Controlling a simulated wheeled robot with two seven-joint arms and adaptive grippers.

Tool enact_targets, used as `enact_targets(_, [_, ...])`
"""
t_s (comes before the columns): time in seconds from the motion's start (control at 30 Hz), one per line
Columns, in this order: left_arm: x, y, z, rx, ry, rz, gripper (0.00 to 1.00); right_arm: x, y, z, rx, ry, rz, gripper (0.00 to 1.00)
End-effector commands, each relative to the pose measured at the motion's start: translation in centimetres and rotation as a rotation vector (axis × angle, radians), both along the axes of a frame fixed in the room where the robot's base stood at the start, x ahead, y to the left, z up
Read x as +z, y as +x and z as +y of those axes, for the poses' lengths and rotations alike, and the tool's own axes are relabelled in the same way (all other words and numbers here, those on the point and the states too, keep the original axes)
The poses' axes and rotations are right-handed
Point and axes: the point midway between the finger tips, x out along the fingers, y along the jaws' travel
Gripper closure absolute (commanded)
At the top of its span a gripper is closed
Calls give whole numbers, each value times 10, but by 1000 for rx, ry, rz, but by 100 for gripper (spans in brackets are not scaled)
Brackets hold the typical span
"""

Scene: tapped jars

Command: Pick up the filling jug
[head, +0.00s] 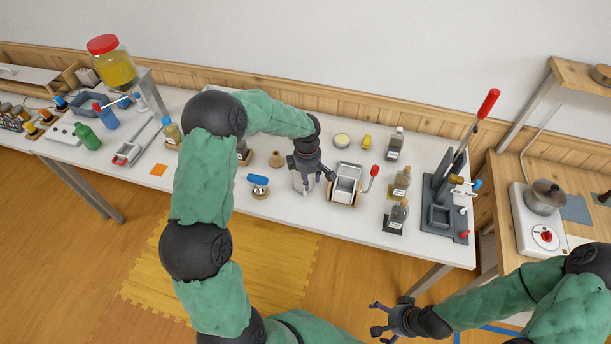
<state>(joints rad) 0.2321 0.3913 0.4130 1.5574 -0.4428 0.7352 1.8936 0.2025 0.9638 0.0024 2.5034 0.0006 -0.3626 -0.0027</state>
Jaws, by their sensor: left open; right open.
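A small pale, see-through vessel (298,184), which looks like the filling jug, stands on the white table. My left gripper (318,178) is right over it, pointing down, with its fingers apart. The fingers and wrist hide much of the vessel, and I cannot tell whether they touch it. My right gripper (375,319) is open and empty, low in front of the table. A tapped jar (116,69) with a red lid and yellow contents stands raised at the back left.
A metal-and-wood device with a red-handled lever (345,185) stands close right of my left gripper. A blue-handled tool (258,186) lies to its left. Several bottles (395,145) and a grey lever press (441,205) stand farther right. A pot (545,195) sits on the right-hand bench.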

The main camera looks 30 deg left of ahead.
Motion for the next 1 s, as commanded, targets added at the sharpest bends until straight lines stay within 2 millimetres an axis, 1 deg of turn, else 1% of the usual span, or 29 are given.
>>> enact_targets(0.03, [11, 4, 8, 48, 16, -1, 60, 0, 0, 0, 0, 0, 0, 0])
enact_targets(0.1, [21, 7, 15, 104, 35, 1, 60, 1, 0, 0, 0, 0, 0, 0])
enact_targets(0.2, [27, 8, 21, 147, 48, 4, 60, 0, 0, 0, 0, 0, 0, 0])
enact_targets(0.27, [26, 8, 22, 157, 50, 6, 60, 0, 0, 0, 0, 0, 0, 0])
enact_targets(0.37, [17, 8, 22, 158, 51, 8, 60, -1, 0, 0, 0, 0, 0, 0])
enact_targets(0.6, [-19, 9, 22, 156, 50, 8, 60, -3, 0, 0, 0, 0, 0, 0])
enact_targets(0.87, [-36, 9, 23, 155, 50, 6, 60, -3, 0, 0, 0, 0, 0, 0])
enact_targets(1.0, [-54, 9, 22, 154, 49, 8, 60, -4, 0, 0, 0, 0, 0, 0])
